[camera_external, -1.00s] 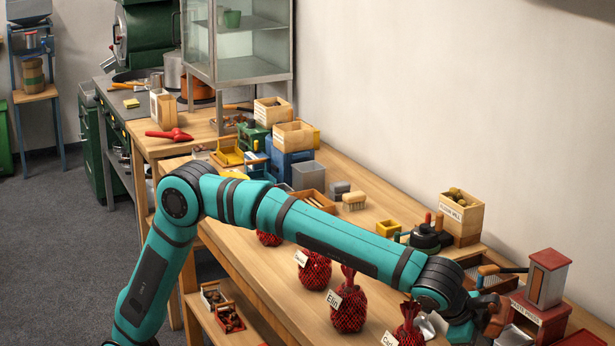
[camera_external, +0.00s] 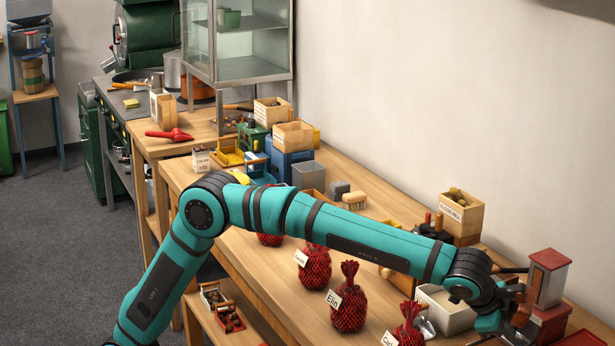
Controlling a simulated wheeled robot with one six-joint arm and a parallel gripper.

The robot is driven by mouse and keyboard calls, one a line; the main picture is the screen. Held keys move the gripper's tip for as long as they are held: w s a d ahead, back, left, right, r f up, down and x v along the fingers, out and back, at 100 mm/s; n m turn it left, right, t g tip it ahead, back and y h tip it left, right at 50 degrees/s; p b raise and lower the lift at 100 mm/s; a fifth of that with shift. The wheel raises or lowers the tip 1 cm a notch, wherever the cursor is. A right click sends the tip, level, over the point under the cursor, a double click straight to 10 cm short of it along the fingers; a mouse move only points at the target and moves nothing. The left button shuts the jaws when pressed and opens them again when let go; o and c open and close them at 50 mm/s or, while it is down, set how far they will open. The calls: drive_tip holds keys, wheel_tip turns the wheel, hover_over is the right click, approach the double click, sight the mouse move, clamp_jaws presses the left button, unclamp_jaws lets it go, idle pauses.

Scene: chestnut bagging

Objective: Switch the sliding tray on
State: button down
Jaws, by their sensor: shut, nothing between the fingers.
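A red device (camera_external: 548,279) with a pale front panel and a red base (camera_external: 553,323) stands at the right end of the bench. It may be the sliding tray unit, but I cannot tell its tray or switch apart. My gripper (camera_external: 521,308) is in front of the device's lower left side and hides part of the base. It is shut and empty. Whether it touches the device cannot be told.
Red net bags (camera_external: 349,300) with name tags stand along the bench front, left of my gripper. A pale open box (camera_external: 447,312) sits just left of it. A wooden chestnut box (camera_external: 461,214) stands behind. The bench (camera_external: 262,262) has bare wood at its front left.

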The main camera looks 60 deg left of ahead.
drive_tip(key=shift+w+a+r, duration=0.1)
drive_tip(key=shift+w+a, duration=0.05)
drive_tip(key=shift+r, duration=0.35)
drive_tip(key=s+d+v, duration=0.1)
drive_tip(key=v, duration=0.8)
drive_tip(key=w+a+r, duration=0.1)
drive_tip(key=a+r, duration=0.4)
drive_tip(key=a, duration=0.2)
drive_tip(key=s+a+r+n+t+h, duration=0.1)
drive_tip(key=s+a+r, duration=0.15)
drive_tip(key=a, duration=0.85)
drive_tip(key=s+a+r+n+t, duration=0.15)
drive_tip(key=a+r, duration=0.25)
drive_tip(key=a, duration=0.7)
drive_tip(key=s+a+r+n+t+h, duration=0.15)
drive_tip(key=a+r, duration=0.25)
drive_tip(key=a, duration=0.6)
drive_tip(key=s+a+n+t+y, duration=0.1)
drive_tip(key=s+a+n, duration=0.1)
drive_tip(key=s+a, duration=0.55)
drive_tip(key=s+a+n+t, duration=0.2)
drive_tip(key=s+a, duration=0.2)
drive_tip(key=a, duration=0.6)
drive_tip(key=s+a+f+n+t+y, duration=0.1)
drive_tip(key=s+a+f, duration=0.1)
drive_tip(key=s+a, duration=0.3)
drive_tip(key=s+a+f+n+t+y, duration=0.2)
drive_tip(key=s+a, duration=0.4)
drive_tip(key=s, duration=0.3)
drive_tip(key=shift+f, duration=0.5)
